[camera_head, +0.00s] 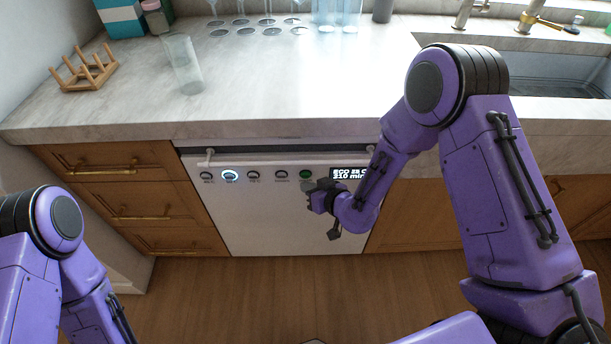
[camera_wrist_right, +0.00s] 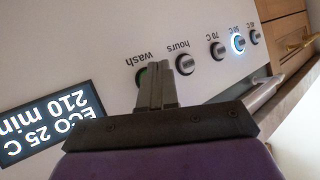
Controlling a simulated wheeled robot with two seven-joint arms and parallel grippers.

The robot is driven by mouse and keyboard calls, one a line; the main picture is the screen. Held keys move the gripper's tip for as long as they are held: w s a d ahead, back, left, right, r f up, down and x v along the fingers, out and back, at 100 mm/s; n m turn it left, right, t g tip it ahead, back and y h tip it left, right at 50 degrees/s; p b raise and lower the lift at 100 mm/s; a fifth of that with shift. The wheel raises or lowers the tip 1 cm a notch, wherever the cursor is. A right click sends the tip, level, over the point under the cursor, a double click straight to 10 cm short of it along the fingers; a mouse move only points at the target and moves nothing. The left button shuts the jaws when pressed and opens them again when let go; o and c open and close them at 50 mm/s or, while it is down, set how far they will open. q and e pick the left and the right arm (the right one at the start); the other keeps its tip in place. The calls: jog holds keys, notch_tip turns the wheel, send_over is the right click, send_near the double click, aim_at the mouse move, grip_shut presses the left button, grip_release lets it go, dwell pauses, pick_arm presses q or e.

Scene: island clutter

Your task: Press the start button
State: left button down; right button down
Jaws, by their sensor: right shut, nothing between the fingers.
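The white dishwasher front (camera_head: 270,215) sits under the counter. A green button (camera_head: 306,174) is on its control strip, left of the black display (camera_head: 346,174). In the right wrist view the green button (camera_wrist_right: 142,76) sits by the label "wash" and is partly hidden by my fingers. My right gripper (camera_head: 309,188) is shut and empty, with its fingertips (camera_wrist_right: 156,62) right in front of the button; I cannot tell whether they touch it. The display reads ECO 25 C, 210 min. My left arm shows at the lower left, but its gripper is out of view.
Several dark knobs (camera_head: 254,175) line the strip, one with a lit ring (camera_head: 230,175). A handle bar (camera_head: 270,158) runs above them. The counter (camera_head: 270,85) overhangs, holding a clear glass (camera_head: 184,65), a wooden rack (camera_head: 85,70) and several glasses at the back. Wooden drawers (camera_head: 130,195) flank the left.

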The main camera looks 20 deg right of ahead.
jog(key=shift+s+a, duration=0.25)
jog(key=shift+s, duration=0.55)
jog(key=shift+s+a, duration=0.2)
jog(key=shift+s, duration=0.55)
jog(key=shift+s+a, duration=0.25)
jog(key=shift+s, duration=0.55)
jog(key=s+d+f+m+g+h, duration=0.2)
jog(key=s+d+f, duration=0.2)
jog(key=s, duration=0.5)
jog(key=s+d+f+m+g+h, duration=0.3)
jog(key=s+d+f, duration=0.2)
jog(key=s, duration=0.4)
jog(key=s+d+f+m+g+h, duration=0.2)
jog(key=s+d, duration=0.4)
jog(key=s, duration=0.3)
notch_tip(320, 180, down, 3)
jog(key=shift+r+m+g+h, duration=0.2)
jog(key=shift+m+g+h, duration=0.2)
jog(key=shift+m+g, duration=0.3)
jog(key=shift+d, duration=0.1)
